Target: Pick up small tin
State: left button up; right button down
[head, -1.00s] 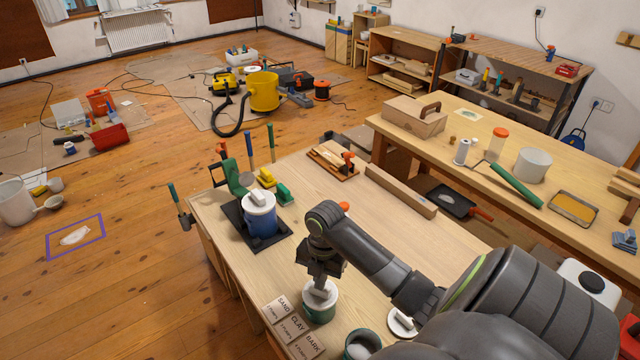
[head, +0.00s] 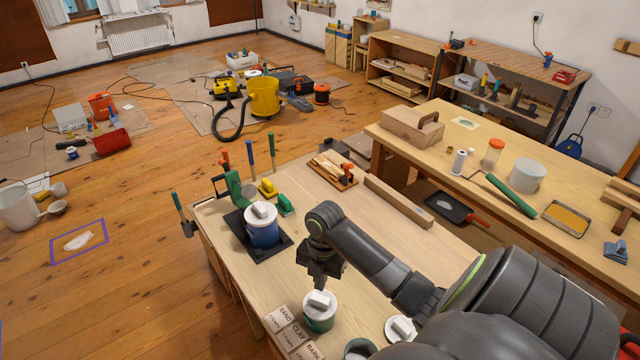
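A small green tin (head: 319,322) with a white lid and a pale block-shaped knob stands upright on the near workbench, beside the word tiles. My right gripper (head: 320,284) points down just above and slightly behind the lid's knob. The fingers are dark and close together in this view, so I cannot tell how far apart they are. The knob shows clear below them and the tin rests on the bench. A larger blue tin (head: 263,236) with a similar white lid stands on a dark tray farther back. My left gripper is not in view.
A long wooden bar (head: 399,201) lies behind. The bench's middle is mostly clear.

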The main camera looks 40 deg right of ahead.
aim_at(317, 327)
jog(key=k+j, duration=0.2)
jog(key=j, duration=0.2)
jog(key=k+j, duration=0.2)
jog(key=j, duration=0.15)
jog(key=k+j, duration=0.2)
jog(key=j, duration=0.2)
